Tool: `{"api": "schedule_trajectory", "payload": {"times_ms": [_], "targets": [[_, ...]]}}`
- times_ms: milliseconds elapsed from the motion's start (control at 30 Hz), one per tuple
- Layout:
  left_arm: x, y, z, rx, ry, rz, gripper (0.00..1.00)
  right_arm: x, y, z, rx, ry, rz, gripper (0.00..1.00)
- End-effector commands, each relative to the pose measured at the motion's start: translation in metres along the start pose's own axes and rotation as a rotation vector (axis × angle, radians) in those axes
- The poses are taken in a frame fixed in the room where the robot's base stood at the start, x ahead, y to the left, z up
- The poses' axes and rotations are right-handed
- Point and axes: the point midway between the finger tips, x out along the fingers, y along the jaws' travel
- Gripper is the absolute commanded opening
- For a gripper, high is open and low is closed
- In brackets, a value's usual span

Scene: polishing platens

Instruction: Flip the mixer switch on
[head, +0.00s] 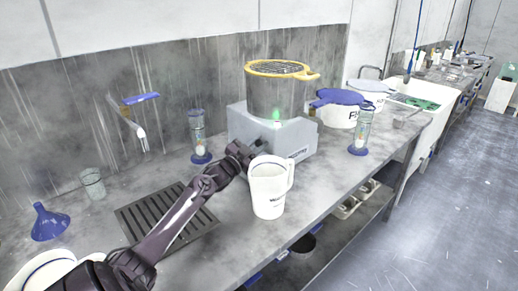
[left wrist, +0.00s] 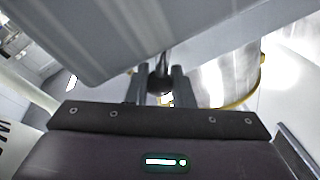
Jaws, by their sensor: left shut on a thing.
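The mixer (head: 298,138) stands against the back wall, a grey base under a steel bowl (head: 270,96) with a yellow-rimmed mesh lid. A green light (head: 276,115) glows at the front of the bowl. My left gripper (head: 252,150) reaches the left front of the base. In the left wrist view, its fingers (left wrist: 161,84) are shut on the switch (left wrist: 160,78), a dark knob on a short metal stalk beside the grey base (left wrist: 140,40). The fingers partly hide the knob, and I cannot tell the lever's position. My right gripper is out of view.
A white jug (head: 268,190) stands close to the right of my left gripper. Blue-footed cylinders (head: 198,140) (head: 360,134) flank the mixer. A drain grate (head: 165,222) lies under my left arm. A blue funnel (head: 48,222) and a clear beaker (head: 92,184) stand at left.

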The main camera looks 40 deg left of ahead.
Motion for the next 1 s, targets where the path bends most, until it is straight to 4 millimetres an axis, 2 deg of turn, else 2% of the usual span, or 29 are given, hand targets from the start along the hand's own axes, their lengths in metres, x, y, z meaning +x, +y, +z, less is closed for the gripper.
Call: {"api": "schedule_trajectory", "payload": {"times_ms": [467,500,633,1000], "targets": [[-0.0003,0.0015,0.0013,0.016,0.002,0.005,0.0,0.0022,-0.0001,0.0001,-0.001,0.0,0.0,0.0],[-0.0004,0.0016,0.0014,0.016,0.002,0.005,0.24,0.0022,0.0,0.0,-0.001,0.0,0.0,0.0],[-0.0003,0.0012,0.0012,0.016,0.002,0.004,0.41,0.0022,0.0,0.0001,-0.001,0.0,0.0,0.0],[0.0012,-0.0029,-0.0047,0.016,0.003,0.002,0.42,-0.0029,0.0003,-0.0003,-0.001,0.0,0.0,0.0]]}}
